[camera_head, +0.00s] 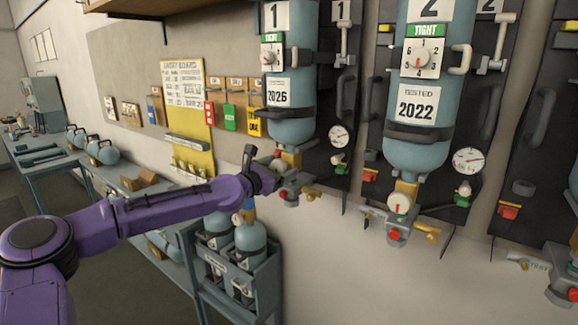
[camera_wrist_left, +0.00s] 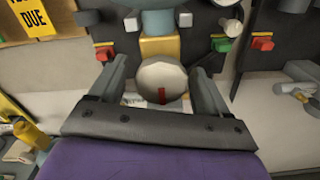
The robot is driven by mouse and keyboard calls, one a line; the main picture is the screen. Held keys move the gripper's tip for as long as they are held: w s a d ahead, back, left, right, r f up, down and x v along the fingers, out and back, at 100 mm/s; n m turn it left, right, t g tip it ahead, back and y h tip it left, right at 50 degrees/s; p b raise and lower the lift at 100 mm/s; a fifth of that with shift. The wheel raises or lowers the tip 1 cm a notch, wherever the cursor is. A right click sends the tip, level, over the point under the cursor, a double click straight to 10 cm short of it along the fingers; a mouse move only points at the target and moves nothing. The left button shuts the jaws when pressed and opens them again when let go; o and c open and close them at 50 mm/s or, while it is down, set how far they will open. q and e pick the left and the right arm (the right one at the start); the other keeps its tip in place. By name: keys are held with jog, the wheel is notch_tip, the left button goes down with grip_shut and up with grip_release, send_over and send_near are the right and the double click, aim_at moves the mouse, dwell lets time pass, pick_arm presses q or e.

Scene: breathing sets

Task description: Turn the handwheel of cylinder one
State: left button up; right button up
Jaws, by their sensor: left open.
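Cylinder one (camera_head: 291,115), a blue-grey bottle labelled 1, hangs upside down on a dark wall panel, with a brass valve block (camera_head: 292,159) at its lower end. In the left wrist view its handwheel (camera_wrist_left: 161,78) is a round pale knob with a red mark pointing down, below the yellow brass block (camera_wrist_left: 159,46). My left gripper (camera_head: 275,178) is at this valve. It is open, with one finger on each side of the handwheel; contact cannot be told. In the head view the gripper and wrist hide the handwheel. My right gripper is not in view.
Cylinder two (camera_head: 425,90) hangs to the right, with its own handwheel (camera_head: 400,204) and a red knob below. A pressure gauge (camera_head: 339,136) sits right of cylinder one. A rack of cylinders (camera_head: 240,285) stands below my left arm. A workbench (camera_head: 60,158) is at far left.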

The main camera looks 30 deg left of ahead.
pick_arm(q)
jog(key=shift+s+r, duration=0.1)
jog(key=shift+s, duration=0.15)
jog(key=shift+d, duration=0.1)
jog(key=c, duration=1)
jog(key=shift+m, duration=0.3)
jog(key=shift+c, duration=0.2)
